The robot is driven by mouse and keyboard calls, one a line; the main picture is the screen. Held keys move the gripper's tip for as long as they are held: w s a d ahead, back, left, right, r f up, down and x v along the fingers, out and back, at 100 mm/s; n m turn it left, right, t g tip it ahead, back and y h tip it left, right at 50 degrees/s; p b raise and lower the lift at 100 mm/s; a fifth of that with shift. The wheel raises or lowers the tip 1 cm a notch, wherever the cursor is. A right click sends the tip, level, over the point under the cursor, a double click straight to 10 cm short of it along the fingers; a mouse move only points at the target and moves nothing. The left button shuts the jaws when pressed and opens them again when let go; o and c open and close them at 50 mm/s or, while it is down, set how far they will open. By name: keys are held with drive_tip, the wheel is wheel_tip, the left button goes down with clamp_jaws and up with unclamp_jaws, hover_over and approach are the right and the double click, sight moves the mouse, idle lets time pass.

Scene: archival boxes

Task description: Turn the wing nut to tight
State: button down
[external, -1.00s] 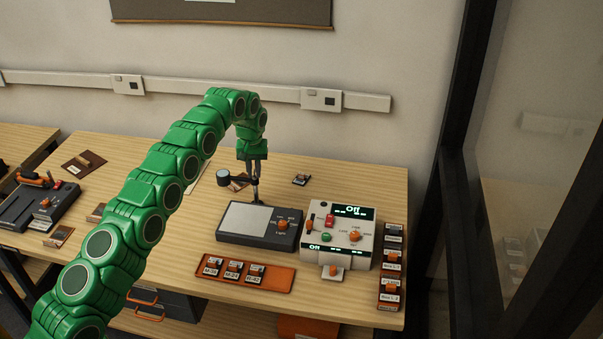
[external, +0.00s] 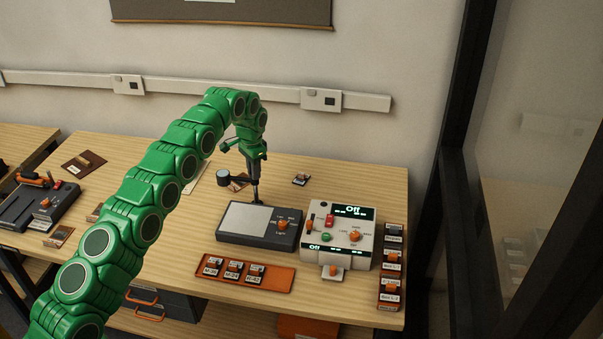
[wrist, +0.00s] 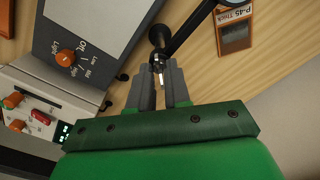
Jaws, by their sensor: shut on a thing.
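My gripper (external: 257,180) points down at the top of the thin dark post (external: 255,195) behind the light box, where the magnifier's arm meets it. In the wrist view, my gripper (wrist: 159,76) has its two grey fingers closed around a small metal piece at the top of the post, the wing nut (wrist: 158,68). The fingers hide most of the nut, and its wings are hard to make out. The round magnifier lens (external: 223,177) hangs out to the left on its dark arm, which also shows in the wrist view (wrist: 190,27).
The light box (external: 245,218) with an orange knob lies just in front of the post. A white control unit (external: 340,240) reading "Off" stands to its right. An orange slide tray (external: 243,273) lies in front. A labelled slide (wrist: 233,28) lies near the post.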

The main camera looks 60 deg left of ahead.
drive_tip(key=m, duration=0.4)
drive_tip(key=shift+m, duration=0.3)
drive_tip(key=m, duration=0.4)
drive_tip(key=shift+m, duration=0.3)
drive_tip(key=c, duration=1.3)
unclamp_jaws()
drive_tip(key=shift+r, duration=0.1)
drive_tip(key=shift+r, duration=3.8)
